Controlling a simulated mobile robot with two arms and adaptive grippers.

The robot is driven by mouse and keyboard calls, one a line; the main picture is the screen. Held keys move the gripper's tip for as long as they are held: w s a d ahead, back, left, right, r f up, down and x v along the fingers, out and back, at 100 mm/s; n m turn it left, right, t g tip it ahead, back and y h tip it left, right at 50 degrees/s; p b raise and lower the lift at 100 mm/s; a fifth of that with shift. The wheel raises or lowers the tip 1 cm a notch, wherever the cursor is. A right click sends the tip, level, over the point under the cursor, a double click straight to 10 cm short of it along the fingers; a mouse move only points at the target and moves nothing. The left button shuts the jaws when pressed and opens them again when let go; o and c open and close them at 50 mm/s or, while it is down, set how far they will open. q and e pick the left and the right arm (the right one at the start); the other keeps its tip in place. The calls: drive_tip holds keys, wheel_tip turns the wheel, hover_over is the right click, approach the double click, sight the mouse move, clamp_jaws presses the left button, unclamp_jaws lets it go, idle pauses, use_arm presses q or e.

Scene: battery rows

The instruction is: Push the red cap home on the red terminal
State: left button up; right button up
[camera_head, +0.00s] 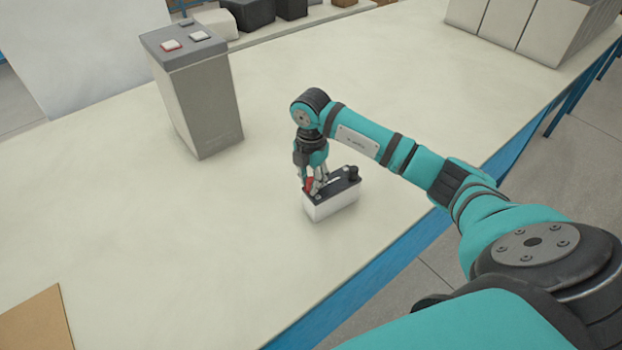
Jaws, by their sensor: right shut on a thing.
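A small battery (331,205) with a white body and black top stands upright on the pale table, right of the middle. A black cap or post (353,173) shows at the right end of its top. Something red (308,184), which looks like the red cap, shows at the left end between the fingers of my right gripper (313,186). The right gripper points down over that end and is shut on the red piece. The red terminal under it is hidden, so I cannot tell how far down the cap sits. My left gripper is not in view.
Large grey cases (530,25) stand at the right back. Brown board (38,322) lies at the lower left. The blue table edge (400,250) runs close to the small battery.

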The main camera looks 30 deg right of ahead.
drive_tip(key=shift+f, duration=0.1)
drive_tip(key=o, duration=1.4)
drive_tip(key=shift+r+p, duration=2.7)
drive_tip(key=shift+r, duration=0.9)
